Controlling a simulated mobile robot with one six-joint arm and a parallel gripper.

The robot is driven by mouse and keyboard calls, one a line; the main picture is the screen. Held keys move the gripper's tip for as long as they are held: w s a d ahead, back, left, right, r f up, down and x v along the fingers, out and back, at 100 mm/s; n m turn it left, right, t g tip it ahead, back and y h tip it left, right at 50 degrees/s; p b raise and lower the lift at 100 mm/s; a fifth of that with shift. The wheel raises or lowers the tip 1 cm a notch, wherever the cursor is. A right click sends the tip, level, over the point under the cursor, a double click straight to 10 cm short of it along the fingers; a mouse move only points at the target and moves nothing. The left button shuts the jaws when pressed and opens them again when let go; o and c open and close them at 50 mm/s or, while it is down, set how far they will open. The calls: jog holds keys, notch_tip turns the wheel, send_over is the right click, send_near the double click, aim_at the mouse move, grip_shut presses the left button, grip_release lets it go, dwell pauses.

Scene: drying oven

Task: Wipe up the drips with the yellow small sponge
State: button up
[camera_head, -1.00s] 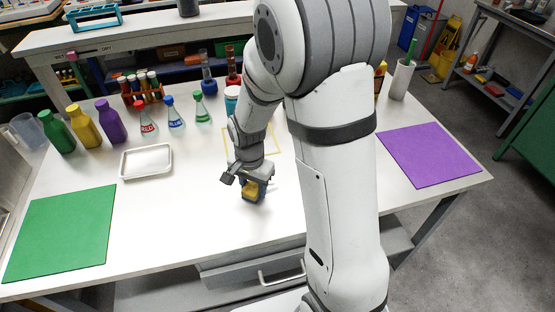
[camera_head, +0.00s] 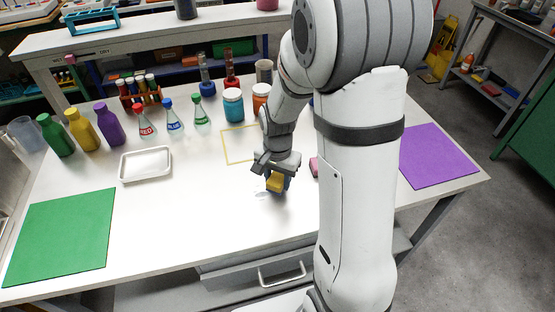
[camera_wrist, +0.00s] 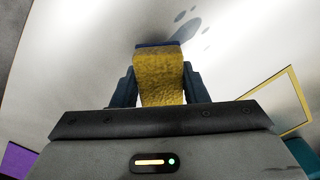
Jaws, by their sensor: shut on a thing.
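The yellow small sponge (camera_head: 275,183) is clamped between the fingers of my gripper (camera_head: 278,182), low over the white table near its front middle. In the wrist view the sponge (camera_wrist: 162,80) fills the gap between the two dark fingers, with a dark blue edge at its far end. Pale grey drips (camera_head: 261,195) lie on the table just left of and in front of the sponge. The drips (camera_wrist: 195,25) show as several dark blots beyond the sponge in the wrist view. I cannot tell whether the sponge touches the table.
A white tray (camera_head: 146,164) and a green mat (camera_head: 60,237) lie to the left. A yellow square outline (camera_head: 232,145) is behind the gripper. Flasks, bottles and jars line the back. A pink object (camera_head: 314,167) sits beside my arm; a purple mat (camera_head: 438,157) is at right.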

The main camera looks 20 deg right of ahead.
jog(key=shift+a+r+p, duration=0.1)
jog(key=shift+r+p, duration=1.95)
jog(key=shift+r, duration=1.05)
jog(key=shift+s+f, duration=0.1)
